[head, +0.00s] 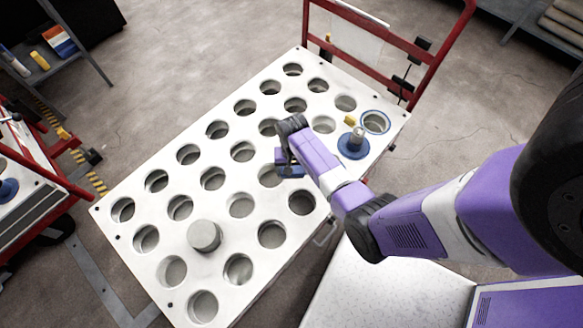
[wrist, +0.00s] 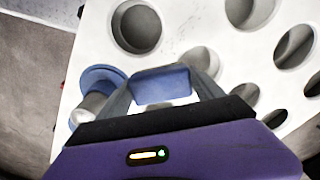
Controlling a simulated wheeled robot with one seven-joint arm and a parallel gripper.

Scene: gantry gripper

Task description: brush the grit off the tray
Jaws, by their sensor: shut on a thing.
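The white tray (head: 120,245) is a wide plate with rows of round holes, lying at a slant in the head view. It also fills much of the wrist view (wrist: 190,22). My gripper (head: 287,163) is over the middle right of the tray, shut on a blue block (head: 291,171). In the wrist view the blue block (wrist: 160,84) sits between the two grey fingers. It may be the brush; I see no bristles, and its underside is hidden. I cannot tell if it touches the tray.
A blue-based peg (head: 353,146), a small yellow piece (head: 350,120) and a blue-ringed hole (head: 375,122) are at the tray's right end. A grey cylinder (head: 204,235) stands near the front. A red frame (head: 428,68) rises behind. A red cart (head: 60,205) is at left.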

